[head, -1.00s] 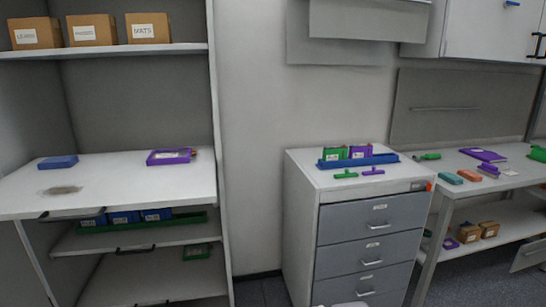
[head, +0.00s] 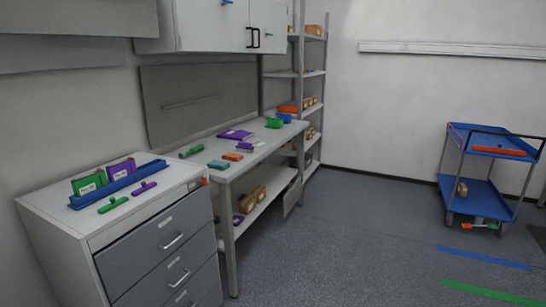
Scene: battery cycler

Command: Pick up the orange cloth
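A small flat orange piece (head: 233,156) lies on the grey-white workbench (head: 262,141), beside a teal piece (head: 218,164) of like shape. It may be the orange cloth, but it is too small to tell. Another flat orange-red item (head: 498,150) lies on the top tray of a blue trolley (head: 487,141), and an orange item (head: 288,109) shows on the rack behind the bench. My gripper is not in view.
A drawer cabinet (head: 160,239) stands front left, with a blue holder (head: 118,184) of green and purple items on top. A purple folder (head: 235,134) and a green bin (head: 274,123) are on the bench. Open floor (head: 370,230) lies between bench and trolley.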

